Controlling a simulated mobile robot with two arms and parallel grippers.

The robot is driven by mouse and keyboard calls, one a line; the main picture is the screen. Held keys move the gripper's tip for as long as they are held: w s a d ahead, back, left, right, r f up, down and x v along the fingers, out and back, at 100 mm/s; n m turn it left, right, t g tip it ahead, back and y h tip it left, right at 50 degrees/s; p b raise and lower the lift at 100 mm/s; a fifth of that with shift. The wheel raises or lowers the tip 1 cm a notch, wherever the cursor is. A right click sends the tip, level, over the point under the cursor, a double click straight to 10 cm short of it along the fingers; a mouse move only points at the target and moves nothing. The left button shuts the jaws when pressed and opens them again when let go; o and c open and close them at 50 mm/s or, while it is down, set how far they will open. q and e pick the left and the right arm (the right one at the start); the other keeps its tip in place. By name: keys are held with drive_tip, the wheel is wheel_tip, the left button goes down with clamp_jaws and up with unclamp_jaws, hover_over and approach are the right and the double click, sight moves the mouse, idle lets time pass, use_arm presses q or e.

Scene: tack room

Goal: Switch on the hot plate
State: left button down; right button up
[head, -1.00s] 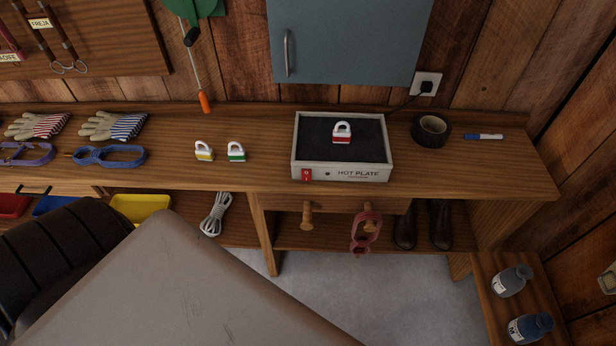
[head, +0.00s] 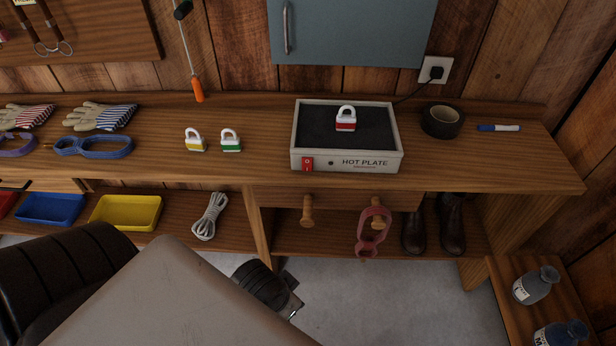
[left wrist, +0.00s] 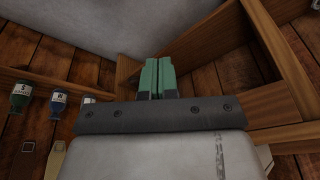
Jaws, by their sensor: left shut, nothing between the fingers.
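The hot plate (head: 378,162) is a pale box with a dark top, standing on the wooden workbench in the head view. A red rocker switch (head: 307,164) sits at the left end of its front face; its setting is too small to tell. A red-and-white padlock (head: 345,119) stands on the dark top. My left gripper (left wrist: 158,78) shows in the left wrist view, its green fingers together and empty, away from the hot plate. In the head view my left arm is low in front of the bench; its fingertips cannot be made out. My right gripper is not in view.
A yellow padlock (head: 195,141) and a green padlock (head: 231,142) stand left of the hot plate; black tape (head: 442,121) lies right. A plug (head: 436,73) is in the wall socket. Drawer knobs and a hanging pink strap (head: 372,231) are below the bench front. A blue cabinet (head: 350,30) hangs above.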

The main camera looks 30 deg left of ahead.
sight(307, 165)
use_arm(q)
drive_tip(key=w+a+r+t, duration=0.2)
drive_tip(key=w+r+t, duration=0.3)
drive_tip(key=w+t, duration=0.2)
drive_tip(key=w+a+r+t+h, duration=0.1)
drive_tip(key=w+a+r+t, duration=0.2)
drive_tip(key=t, duration=0.9)
drive_tip(key=shift+w+r+m+b, duration=0.35)
drive_tip(key=shift+w+r, duration=0.95)
drive_tip(key=shift+w, duration=0.85)
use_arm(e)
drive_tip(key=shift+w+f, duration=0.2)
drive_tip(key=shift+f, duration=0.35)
use_arm(q)
drive_tip(key=w+a+b, duration=0.1)
drive_tip(key=w, duration=0.1)
drive_tip(key=w+a+b, duration=0.1)
drive_tip(key=w, duration=0.1)
drive_tip(key=w+a+f+b, duration=0.1)
drive_tip(key=w, duration=0.1)
drive_tip(key=shift+a, duration=0.4)
drive_tip(key=shift+w+a, duration=0.45)
drive_tip(key=shift+w, duration=0.3)
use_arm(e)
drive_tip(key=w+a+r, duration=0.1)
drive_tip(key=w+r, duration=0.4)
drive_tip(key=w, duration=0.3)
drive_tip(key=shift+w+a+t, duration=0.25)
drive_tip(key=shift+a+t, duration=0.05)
